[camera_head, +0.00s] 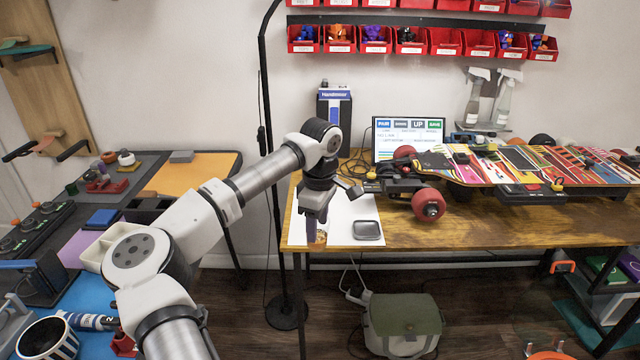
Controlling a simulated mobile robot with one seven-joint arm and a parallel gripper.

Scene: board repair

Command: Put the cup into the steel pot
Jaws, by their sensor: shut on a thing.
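My gripper (314,214) points down over the left end of the wooden workbench, above a white sheet. It is shut on a small purplish-brown thing (311,232), mostly hidden by the fingers; I cannot tell if this is the cup. A black-and-white striped round container (48,340) with a dark inside stands at the lower left, cut by the picture's edge. I cannot make out for sure a steel pot. A small grey metal dish (367,231) with rounded corners lies on the sheet, right of my gripper and apart from it.
A black lamp pole stands left of the bench. A green-and-grey bag (402,325) sits on the floor. The bench front, right of the dish, is clear.

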